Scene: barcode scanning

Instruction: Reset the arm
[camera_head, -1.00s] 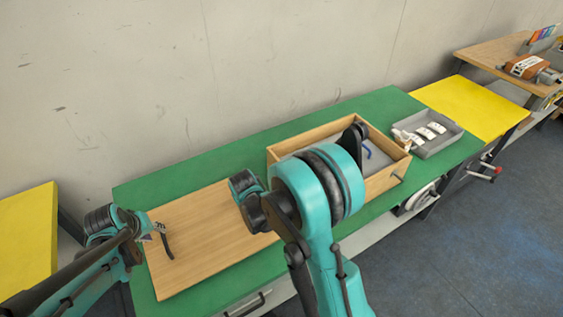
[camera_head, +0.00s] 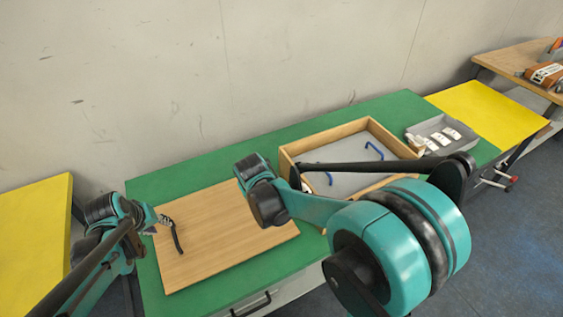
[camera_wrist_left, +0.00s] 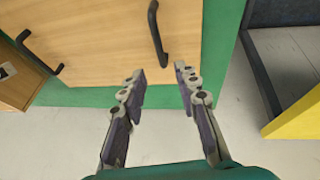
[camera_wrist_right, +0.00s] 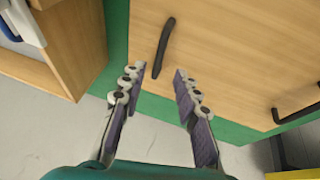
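My left gripper (camera_head: 160,221) comes in from the left and hovers at the left end of the wooden board (camera_head: 215,235). In the left wrist view its fingers (camera_wrist_left: 161,75) are apart and empty, close to a black handle (camera_wrist_left: 155,35) on the board. My right arm fills the front right of the head view, and its gripper cannot be made out there. In the right wrist view the right gripper's fingers (camera_wrist_right: 157,75) are apart with nothing between them, near the other black handle (camera_wrist_right: 163,48).
The board lies on a green table (camera_head: 160,187). Behind my right arm stands a wooden box (camera_head: 345,128) with blue handles inside. A grey tray (camera_head: 462,146) with several white items stands farther right. Yellow tables (camera_head: 490,108) flank the green one.

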